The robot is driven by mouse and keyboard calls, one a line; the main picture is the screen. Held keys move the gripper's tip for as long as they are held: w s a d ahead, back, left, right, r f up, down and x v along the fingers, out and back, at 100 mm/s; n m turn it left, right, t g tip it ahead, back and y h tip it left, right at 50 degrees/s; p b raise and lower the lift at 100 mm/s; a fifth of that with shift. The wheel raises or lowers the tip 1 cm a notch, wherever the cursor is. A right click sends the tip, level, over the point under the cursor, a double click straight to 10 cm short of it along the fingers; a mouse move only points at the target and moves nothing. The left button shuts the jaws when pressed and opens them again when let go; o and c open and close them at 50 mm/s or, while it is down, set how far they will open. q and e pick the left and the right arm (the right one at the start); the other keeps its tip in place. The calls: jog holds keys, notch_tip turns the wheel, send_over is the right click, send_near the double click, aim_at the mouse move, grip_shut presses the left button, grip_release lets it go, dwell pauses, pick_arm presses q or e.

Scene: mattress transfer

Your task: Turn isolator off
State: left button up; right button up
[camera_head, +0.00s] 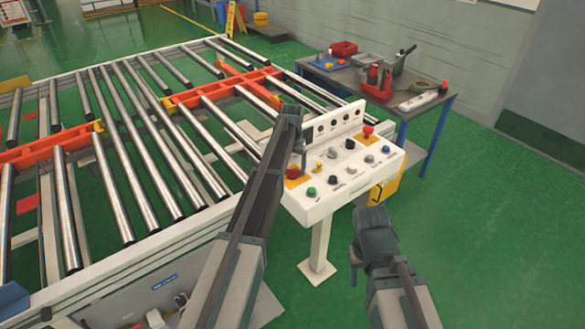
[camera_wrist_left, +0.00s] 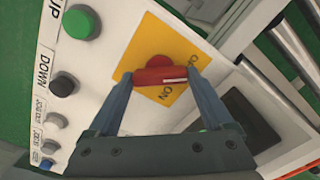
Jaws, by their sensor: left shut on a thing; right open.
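The isolator is a red rotary handle (camera_wrist_left: 160,76) on a yellow square plate (camera_wrist_left: 150,48) with lettering, part of it readable as "ON". It sits at the left part of the white control panel (camera_head: 336,187); in the head view the red handle (camera_head: 293,172) shows beside my left gripper. My left gripper (camera_head: 297,150) is over the panel. In the left wrist view its two fingers (camera_wrist_left: 163,85) are shut on the red handle, one on each end. My right gripper (camera_head: 373,220) is open and empty, in front of the panel, apart from it.
A green button (camera_wrist_left: 80,22) and several dark knobs lie beside the isolator; a red emergency button (camera_head: 368,131) is at the panel's far corner. The roller conveyor (camera_head: 150,130) stands left and behind. A workbench (camera_head: 440,100) with tools is behind. Green floor is free at right.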

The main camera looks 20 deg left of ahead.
aim_at(293, 169)
pick_arm(q)
jog(key=shift+n, duration=0.5)
dwell(0.3)
jog(key=o, duration=1.1)
jog(key=shift+o, duration=0.2)
notch_tip(293, 169, up, 14)
jog(key=p, duration=1.3)
jog(key=shift+p, duration=0.4)
jog(key=shift+f, duration=0.15)
